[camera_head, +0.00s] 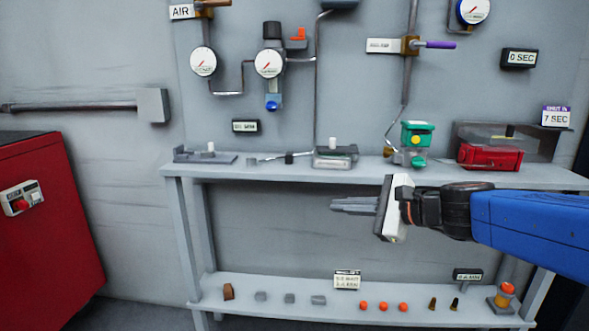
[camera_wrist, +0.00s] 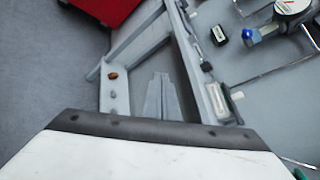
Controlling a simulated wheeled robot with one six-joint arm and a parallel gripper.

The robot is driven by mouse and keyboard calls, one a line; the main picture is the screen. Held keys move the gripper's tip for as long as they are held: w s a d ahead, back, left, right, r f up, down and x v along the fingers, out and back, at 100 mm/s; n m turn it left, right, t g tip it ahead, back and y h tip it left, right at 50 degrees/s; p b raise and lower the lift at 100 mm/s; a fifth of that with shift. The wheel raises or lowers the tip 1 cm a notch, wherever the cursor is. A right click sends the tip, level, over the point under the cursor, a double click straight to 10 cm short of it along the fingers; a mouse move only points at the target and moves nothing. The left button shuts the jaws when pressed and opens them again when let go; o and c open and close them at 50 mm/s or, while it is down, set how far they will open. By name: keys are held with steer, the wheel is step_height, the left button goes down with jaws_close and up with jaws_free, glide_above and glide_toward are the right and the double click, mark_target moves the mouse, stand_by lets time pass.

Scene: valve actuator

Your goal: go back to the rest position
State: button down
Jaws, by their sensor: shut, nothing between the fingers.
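My gripper (camera_head: 354,205) is in the head view, in front of the grey bench, between its upper and lower shelves. Its fingers point left and are together with nothing between them. My blue arm reaches in from the right edge. In the wrist view the shut fingers (camera_wrist: 161,98) show past the white gripper body. The gripper looks apart from the bench and the things on it, though its exact distance from the upper shelf is hard to tell.
The upper shelf (camera_head: 270,172) holds a green-topped device (camera_head: 416,142) and a red box (camera_head: 490,157). The lower shelf (camera_head: 260,297) holds several small parts. A red cabinet (camera_head: 45,245) stands at left. Gauges (camera_head: 203,62) and pipes cover the wall. Space left of the gripper is clear.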

steer(key=s+d+f+n+g+h, duration=0.4)
steer(key=s+f+n, duration=0.6)
steer(key=s, duration=0.2)
steer(key=s+d+f+n+h, duration=0.3)
steer(key=s+d+n, duration=0.1)
steer(key=s+d, duration=0.1)
steer(key=s+d+f+n+h, duration=0.3)
steer(key=s+d+f, duration=0.1)
steer(key=d, duration=0.4)
steer(key=shift+s+n+g+h, duration=0.4)
steer(key=shift+s, duration=0.05)
